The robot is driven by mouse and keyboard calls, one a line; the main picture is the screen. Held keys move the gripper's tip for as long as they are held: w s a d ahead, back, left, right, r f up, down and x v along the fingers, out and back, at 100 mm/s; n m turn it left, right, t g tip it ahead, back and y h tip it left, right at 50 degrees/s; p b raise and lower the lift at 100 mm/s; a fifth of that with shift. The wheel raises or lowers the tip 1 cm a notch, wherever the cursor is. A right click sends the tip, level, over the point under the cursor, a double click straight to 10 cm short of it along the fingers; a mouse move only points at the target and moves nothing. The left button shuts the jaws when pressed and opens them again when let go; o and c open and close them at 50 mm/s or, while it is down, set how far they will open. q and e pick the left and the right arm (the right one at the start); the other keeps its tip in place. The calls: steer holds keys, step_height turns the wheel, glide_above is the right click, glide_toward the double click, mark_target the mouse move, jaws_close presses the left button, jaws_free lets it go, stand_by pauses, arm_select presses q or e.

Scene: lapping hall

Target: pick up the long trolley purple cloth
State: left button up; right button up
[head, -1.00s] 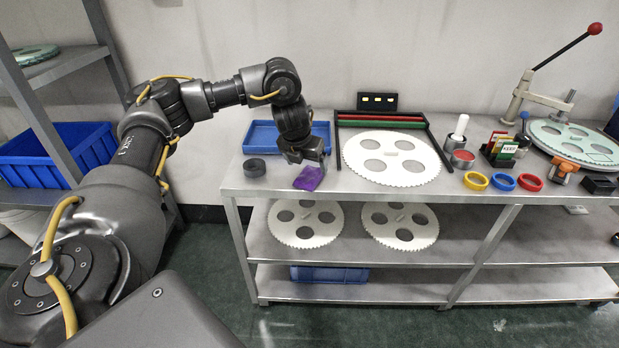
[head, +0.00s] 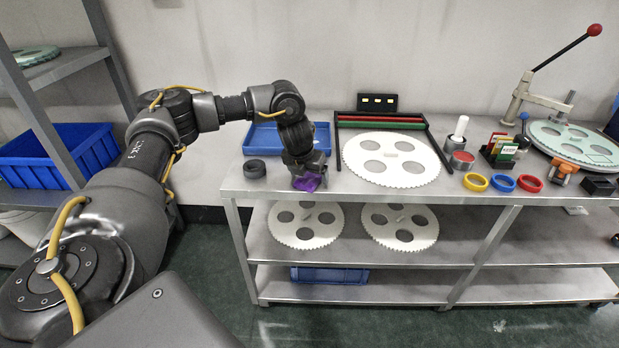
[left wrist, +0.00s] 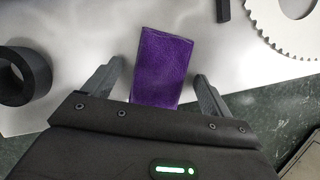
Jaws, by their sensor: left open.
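The purple cloth (head: 308,183) lies on the top of the long metal trolley (head: 255,187), near its front edge at the left end. In the left wrist view the cloth (left wrist: 162,62) is a folded rectangle lying between two open fingers. My left gripper (head: 308,180) is right over the cloth and hides part of it. In the left wrist view my left gripper (left wrist: 155,85) is open, with one finger on each side of the cloth and a gap on both sides. My right gripper is not in view.
A black ring (head: 254,168) stands left of the cloth, and a blue tray (head: 262,136) lies behind. A large white toothed disc (head: 391,176) lies to the right. Coloured rings (head: 502,182) and a lever press (head: 540,95) are farther right.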

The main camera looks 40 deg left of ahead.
arm_select(q)
steer(key=c, duration=1.2)
steer(key=shift+o, duration=0.2)
